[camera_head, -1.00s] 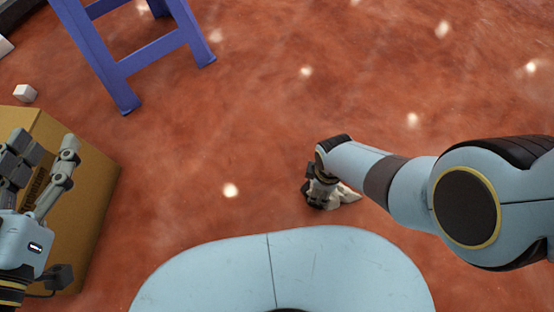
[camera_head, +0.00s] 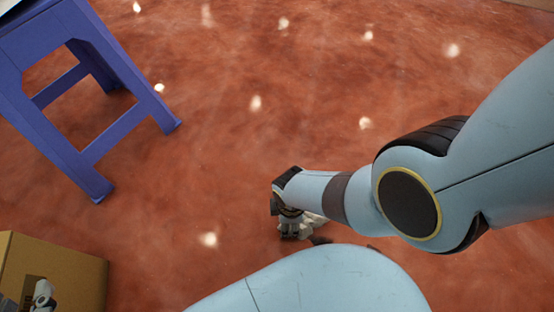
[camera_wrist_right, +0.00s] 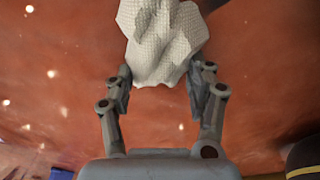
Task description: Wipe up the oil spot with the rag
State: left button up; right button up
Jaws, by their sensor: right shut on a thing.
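The white, crumpled rag (camera_head: 313,221) is at my right gripper, low over the red floor, just beyond my blue base. In the right wrist view the textured rag (camera_wrist_right: 160,30) hangs between the two fingers. My right gripper (camera_head: 289,232) is shut on it, and its fingers also show in the wrist view (camera_wrist_right: 162,80). A small dark patch (camera_head: 320,240) shows beside the rag at the edge of my base; I cannot tell whether it is the oil spot. Part of my left gripper (camera_head: 42,295) shows at the lower left corner, mostly cut off.
A purple stool or stand (camera_head: 85,150) stands at the upper left with its legs on the floor. A cardboard box (camera_head: 75,270) is at the lower left. The shiny red floor (camera_head: 250,140) between them and my right arm is clear.

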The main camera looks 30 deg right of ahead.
notch_tip(320, 180, up, 4)
jog(key=shift+r+p, duration=0.1)
jog(key=shift+p, duration=1.15)
jog(key=shift+r+p, duration=0.25)
jog(key=shift+p, duration=0.05)
jog(key=shift+r+p, duration=0.3)
jog(key=shift+r, duration=0.05)
jog(key=shift+r+p, duration=0.65)
jog(key=shift+r, duration=0.05)
jog(key=shift+r+p, duration=0.9)
jog(key=shift+p, duration=0.05)
pick_arm(q)
jog(key=s+r+g, duration=0.3)
jog(key=r+g, duration=0.2)
jog(key=g, duration=0.4)
jog(key=shift+s+a+n+g+y, duration=0.2)
jog(key=shift+a+n+g+y, duration=0.15)
jog(key=shift+n+g+y, duration=0.05)
